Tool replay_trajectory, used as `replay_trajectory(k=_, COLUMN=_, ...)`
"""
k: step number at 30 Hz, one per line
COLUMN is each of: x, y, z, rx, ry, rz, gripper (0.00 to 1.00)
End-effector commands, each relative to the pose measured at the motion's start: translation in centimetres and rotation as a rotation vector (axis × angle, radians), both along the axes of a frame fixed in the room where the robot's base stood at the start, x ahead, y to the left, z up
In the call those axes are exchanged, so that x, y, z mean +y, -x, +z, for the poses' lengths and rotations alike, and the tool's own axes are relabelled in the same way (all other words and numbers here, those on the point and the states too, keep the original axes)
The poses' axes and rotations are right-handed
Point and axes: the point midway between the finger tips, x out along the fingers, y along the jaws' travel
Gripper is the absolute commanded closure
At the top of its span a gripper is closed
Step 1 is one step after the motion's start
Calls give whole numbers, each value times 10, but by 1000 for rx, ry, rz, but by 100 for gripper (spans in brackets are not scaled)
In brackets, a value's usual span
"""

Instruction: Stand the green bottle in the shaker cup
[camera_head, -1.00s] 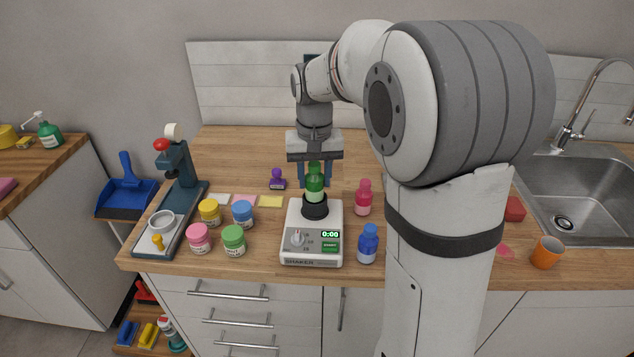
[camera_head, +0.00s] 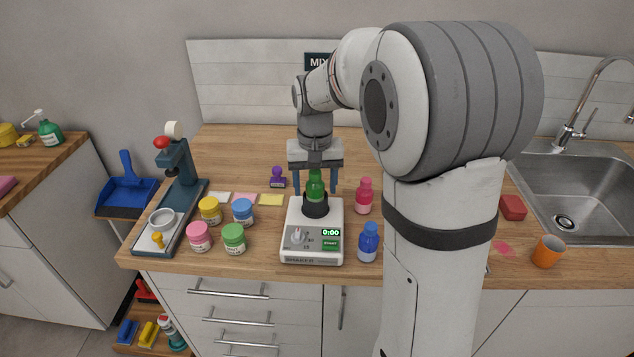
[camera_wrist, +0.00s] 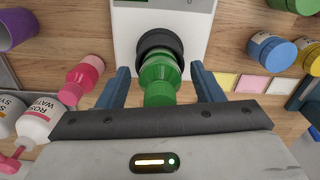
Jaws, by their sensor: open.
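The green bottle (camera_head: 315,186) stands upright in the black shaker cup (camera_head: 316,207) on top of the white shaker (camera_head: 312,232). Its lower part is hidden inside the cup. My gripper (camera_head: 315,190) is open, its two blue fingers apart on either side of the bottle and slightly behind it. In the wrist view the green bottle (camera_wrist: 160,76) sits in the dark cup ring (camera_wrist: 158,42), between the open fingers, with clear gaps on both sides.
A pink bottle (camera_head: 363,196) and a blue bottle (camera_head: 368,243) stand right of the shaker. Several lidded jars, including a blue one (camera_head: 243,212), stand to its left. A purple stamp (camera_head: 278,178) is behind. The counter's back left is clear.

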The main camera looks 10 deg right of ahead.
Motion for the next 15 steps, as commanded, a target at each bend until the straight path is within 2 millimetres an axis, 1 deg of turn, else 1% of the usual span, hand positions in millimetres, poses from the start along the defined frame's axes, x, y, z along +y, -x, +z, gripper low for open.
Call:
replay_trajectory(k=4, x=0, y=0, z=3, rx=0, ry=0, rz=-1, gripper=40)
replay_trajectory(k=8, x=0, y=-1, z=15, rx=-4, ry=0, rz=-1, gripper=40)
replay_trajectory(k=11, x=-1, y=-1, z=34, rx=-5, ry=0, rz=-1, gripper=40)
replay_trajectory(k=15, x=-1, y=-1, z=66, rx=-6, ry=0, rz=-1, gripper=40)
